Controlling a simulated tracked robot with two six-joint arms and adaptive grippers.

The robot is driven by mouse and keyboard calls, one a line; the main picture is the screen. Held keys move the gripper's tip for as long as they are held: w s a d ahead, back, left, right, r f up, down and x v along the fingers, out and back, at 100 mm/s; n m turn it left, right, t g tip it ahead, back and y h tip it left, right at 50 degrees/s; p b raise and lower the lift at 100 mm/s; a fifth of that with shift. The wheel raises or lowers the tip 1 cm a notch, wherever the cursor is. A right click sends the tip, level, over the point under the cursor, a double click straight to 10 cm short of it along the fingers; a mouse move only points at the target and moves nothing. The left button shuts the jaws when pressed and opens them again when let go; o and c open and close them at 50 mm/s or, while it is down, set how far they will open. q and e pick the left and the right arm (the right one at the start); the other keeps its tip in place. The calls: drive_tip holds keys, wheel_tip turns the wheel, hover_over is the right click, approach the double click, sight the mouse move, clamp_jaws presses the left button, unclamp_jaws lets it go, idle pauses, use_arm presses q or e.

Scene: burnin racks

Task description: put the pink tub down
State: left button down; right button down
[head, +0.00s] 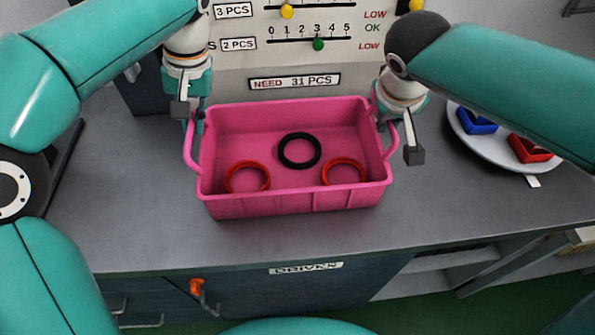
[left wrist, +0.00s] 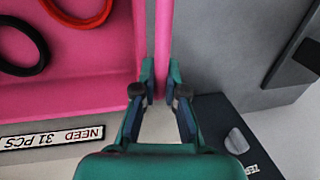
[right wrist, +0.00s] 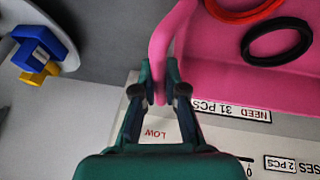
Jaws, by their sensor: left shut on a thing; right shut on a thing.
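The pink tub (head: 292,204) is level over the grey counter, in the middle of the head view. A black ring (head: 299,166) and two orange-red rings (head: 247,163) (head: 343,159) lie flat inside it. My left gripper (head: 190,117) is shut on the tub's left handle, which shows between the fingers in the left wrist view (left wrist: 164,40). My right gripper (head: 384,117) is shut on the right handle, seen between the fingers in the right wrist view (right wrist: 160,50). I cannot tell whether the tub's underside touches the counter.
A panel with sliders and a "NEED 31 PCS" label (head: 294,82) stands close behind the tub. A white plate (head: 490,151) with blue (head: 478,122) and red (head: 530,150) pieces is at the right. The counter (head: 300,243) is bare in front of the tub.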

use_arm(q)
drive_tip(key=c, duration=1.2)
unclamp_jaws()
drive_tip(key=shift+d, duration=0.1)
use_arm(e)
drive_tip(key=c, duration=1.2)
unclamp_jaws()
drive_tip(key=shift+a, duration=0.1)
use_arm(q)
drive_tip(key=shift+r, duration=0.1)
use_arm(e)
drive_tip(key=shift+s, duration=0.1)
drive_tip(key=shift+s+r, duration=0.15)
drive_tip(key=shift+r, duration=0.45)
use_arm(q)
drive_tip(key=v, duration=0.7)
drive_tip(key=shift+r, duration=0.1)
use_arm(e)
drive_tip(key=v, duration=1)
drive_tip(key=shift+s+a+r, duration=0.1)
drive_tip(key=shift+s+r, duration=0.05)
drive_tip(key=shift+r, duration=0.15)
use_arm(q)
drive_tip(key=shift+r+p, duration=0.1)
drive_tip(key=shift+p, duration=0.2)
use_arm(e)
drive_tip(key=shift+r, duration=0.1)
